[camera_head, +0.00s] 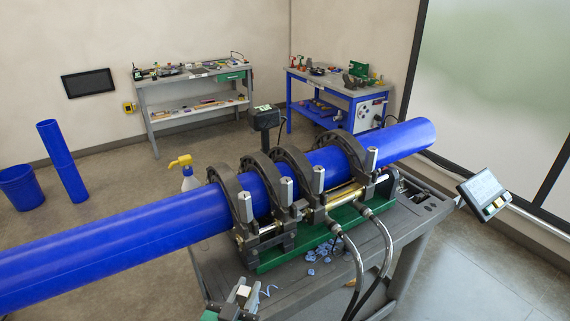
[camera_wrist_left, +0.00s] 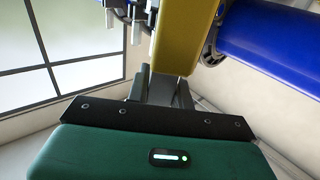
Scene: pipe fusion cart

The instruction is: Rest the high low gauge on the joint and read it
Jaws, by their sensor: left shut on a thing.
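The blue pipe (camera_head: 120,240) lies across the head view in the dark clamp rings (camera_head: 289,166) of the fusion machine. I cannot make out the joint line between the rings. My left gripper (camera_head: 236,299) is at the bottom of the head view, in front of and below the pipe. In the left wrist view its fingers (camera_wrist_left: 163,92) are shut on a yellow bar (camera_wrist_left: 177,40), which I take to be the high low gauge. The gauge is apart from the pipe (camera_wrist_left: 275,45). No reading shows. My right gripper is not in view.
The machine's green base (camera_head: 310,241) stands on a grey cart (camera_head: 405,235) with blue shavings (camera_head: 318,250) and hoses (camera_head: 385,245). A yellow-topped spray bottle (camera_head: 189,180) is behind the pipe. A tilted screen (camera_head: 483,190) stands at the right. Two workbenches stand at the back.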

